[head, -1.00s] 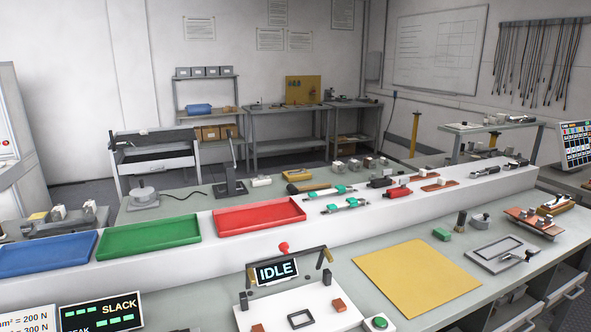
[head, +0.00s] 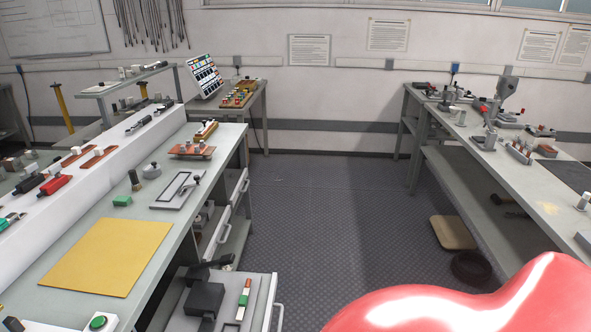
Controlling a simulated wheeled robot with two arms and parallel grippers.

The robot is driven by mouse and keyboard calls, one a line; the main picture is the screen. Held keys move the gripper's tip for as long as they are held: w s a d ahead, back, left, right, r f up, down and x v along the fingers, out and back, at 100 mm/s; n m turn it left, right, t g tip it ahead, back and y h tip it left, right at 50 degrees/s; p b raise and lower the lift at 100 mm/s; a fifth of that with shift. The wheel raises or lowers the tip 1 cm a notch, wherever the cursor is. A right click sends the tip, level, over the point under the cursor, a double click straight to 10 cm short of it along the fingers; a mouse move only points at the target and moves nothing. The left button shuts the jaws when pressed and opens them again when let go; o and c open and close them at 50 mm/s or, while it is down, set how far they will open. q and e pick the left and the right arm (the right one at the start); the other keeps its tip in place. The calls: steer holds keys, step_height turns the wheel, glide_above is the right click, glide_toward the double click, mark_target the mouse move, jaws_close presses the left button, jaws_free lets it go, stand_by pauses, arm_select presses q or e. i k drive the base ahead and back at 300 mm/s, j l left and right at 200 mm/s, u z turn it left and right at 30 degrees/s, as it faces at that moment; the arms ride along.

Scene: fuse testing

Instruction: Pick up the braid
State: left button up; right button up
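I cannot make out for certain which thing is the braid. Several thin dark strands (head: 150,22) hang from a rail on the back wall at the upper left of the head view. A copper-brown piece with small metal parts on it (head: 191,150) lies on the near left bench, close to its far right corner. Neither of my grippers shows in the head view, so their state is hidden.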

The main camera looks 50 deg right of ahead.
mark_target(243, 300)
steer(key=z, duration=1.4)
